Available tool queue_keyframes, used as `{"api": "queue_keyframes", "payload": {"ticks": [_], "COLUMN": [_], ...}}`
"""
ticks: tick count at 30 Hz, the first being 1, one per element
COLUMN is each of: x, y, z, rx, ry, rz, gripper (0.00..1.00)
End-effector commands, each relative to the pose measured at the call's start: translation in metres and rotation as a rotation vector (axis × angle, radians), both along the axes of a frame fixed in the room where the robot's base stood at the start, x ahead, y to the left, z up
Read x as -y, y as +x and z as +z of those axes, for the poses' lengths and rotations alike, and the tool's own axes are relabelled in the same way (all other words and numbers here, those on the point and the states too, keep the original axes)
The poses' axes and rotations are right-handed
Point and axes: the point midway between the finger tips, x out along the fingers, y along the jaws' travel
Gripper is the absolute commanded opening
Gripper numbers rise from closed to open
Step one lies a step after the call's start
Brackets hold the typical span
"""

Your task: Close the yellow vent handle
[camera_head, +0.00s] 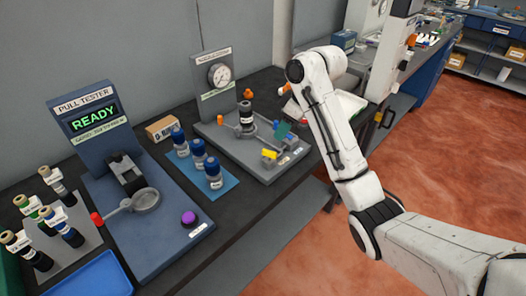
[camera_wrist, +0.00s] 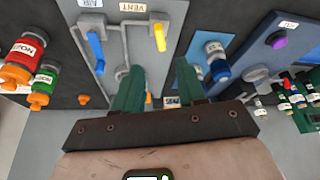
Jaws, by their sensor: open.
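The yellow vent handle (camera_wrist: 159,37) lies beside the VENT label (camera_wrist: 133,7) in the wrist view, ahead of my fingers, running roughly up and down in the picture. In the head view the yellow handle (camera_head: 269,154) is on the front of the grey gauge station. A blue handle (camera_wrist: 95,52) is to its left in the wrist view. My gripper (camera_wrist: 157,85) has two green fingers spread apart with nothing gripped between them. The fingers are apart from the yellow handle. In the head view my gripper (camera_head: 284,130) is over the station, partly hidden by my arm.
Blue-capped bottles (camera_head: 214,172) stand on a blue mat left of the station. The pull tester (camera_head: 150,215) reads READY farther left.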

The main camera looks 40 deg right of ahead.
Motion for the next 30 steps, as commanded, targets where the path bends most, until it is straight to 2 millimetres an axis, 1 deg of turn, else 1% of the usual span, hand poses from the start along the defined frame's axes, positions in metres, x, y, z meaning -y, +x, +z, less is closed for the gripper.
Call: {"api": "queue_keyframes", "payload": {"ticks": [1, 5, 9, 15, 21, 30], "x": [-0.002, -0.005, -0.008, -0.012, -0.014, -0.014], "y": [0.002, 0.009, 0.018, 0.030, 0.035, 0.036], "z": [-0.008, -0.027, -0.051, -0.079, -0.093, -0.095], "rx": [-0.004, -0.004, -0.005, -0.003, -0.001, 0.000], "ry": [0.002, 0.003, 0.002, 0.001, 0.001, 0.000], "rz": [0.001, 0.000, -0.001, 0.000, 0.000, -0.001], "gripper": [0.40, 0.40, 0.40, 0.40, 0.40, 0.40]}}
